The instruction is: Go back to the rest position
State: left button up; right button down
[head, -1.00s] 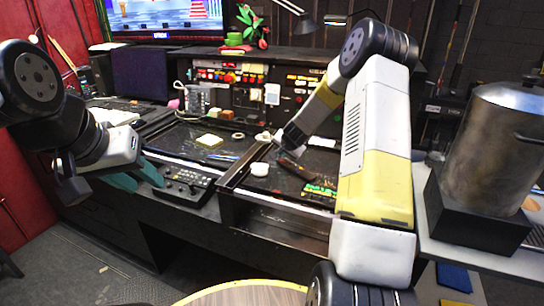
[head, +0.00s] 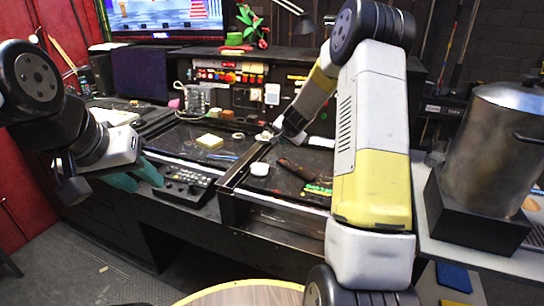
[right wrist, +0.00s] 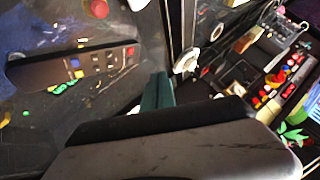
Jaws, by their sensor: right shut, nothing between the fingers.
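My right arm rises from the bottom right of the head view, bends at the top, and its forearm slopes down-left over the console. The end of that forearm, with my right gripper (head: 284,130), is above the desk; its fingertips are hard to make out there. In the right wrist view my right gripper (right wrist: 158,92) shows dark green fingers, shut with nothing between them. My left gripper (head: 137,177) is at the left of the head view, in front of the desk, with two teal fingers spread apart and nothing seen between them.
The console panel (head: 240,95) with red and yellow buttons stands behind the desk. A large metal pot (head: 492,150) stands at the right, near my right arm.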

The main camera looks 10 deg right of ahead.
dwell(0.3)
jog(key=s+a+r+n+y, duration=0.1)
jog(key=s+a+r+n, duration=0.15)
jog(key=s+r, duration=0.35)
jog(key=s+a+r+n+g+y, duration=0.1)
jog(key=s+a+r, duration=0.2)
jog(key=s+r, duration=0.25)
jog(key=s+a+r+n+y, duration=0.1)
jog(key=s+a+r+n, duration=0.15)
jog(key=s+r, duration=0.4)
jog(key=s+n+g+h, duration=0.1)
jog(key=s+n+g, duration=0.1)
jog(key=s, duration=2.3)
jog(key=shift+s+f+n, duration=0.15)
jog(key=shift+n, duration=0.45)
